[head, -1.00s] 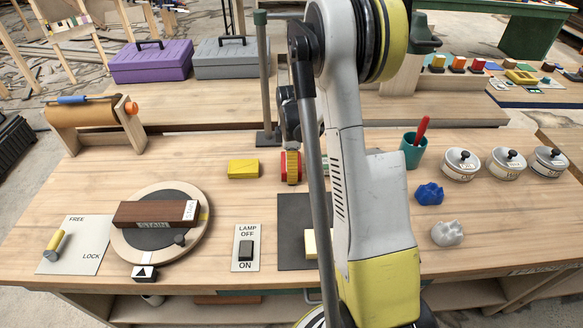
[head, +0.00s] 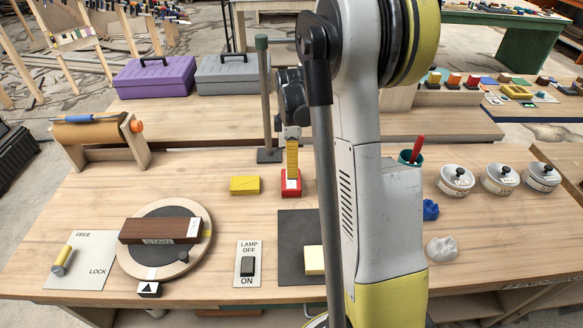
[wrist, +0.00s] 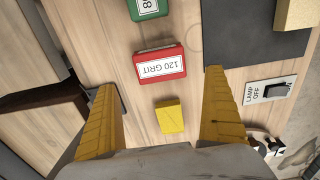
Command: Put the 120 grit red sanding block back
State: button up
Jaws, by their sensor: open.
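The red sanding block (head: 291,187) lies on the workbench, right of a plain yellow block (head: 245,185). In the wrist view the red block (wrist: 160,72) shows a white label reading "120 GRIT". My gripper (head: 292,172) is above the red block in the head view, a yellow finger over it. In the wrist view my gripper (wrist: 160,82) is open, its two yellow fingers wide apart, with nothing held. The yellow block (wrist: 171,117) shows between the fingers, below the red block. Part of a green labelled block (wrist: 150,8) shows beyond the red one.
A dark mat (head: 292,258) with a pale block (head: 314,261) lies in front. A lamp switch (head: 248,265) and a turntable (head: 190,264) with a brown stain block stand left of it. My arm hides the bench's middle right. Lidded tins (head: 500,179) stand at right.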

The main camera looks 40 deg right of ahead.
jog(key=shift+r, duration=0.55)
jog(key=s+a+r+m+t, duration=0.2)
jog(key=s+a+r+m, duration=0.1)
jog(key=a+r, duration=0.35)
jog(key=s+a+r+m+t, duration=0.1)
jog(key=s+a+r+m, duration=0.15)
jog(key=a+r, duration=0.45)
jog(key=s+a+m+t, duration=0.4)
jog(key=s+a+m, duration=0.1)
jog(key=s+a, duration=0.5)
jog(key=shift+s+a+r, duration=0.25)
jog(key=shift+a, duration=0.65)
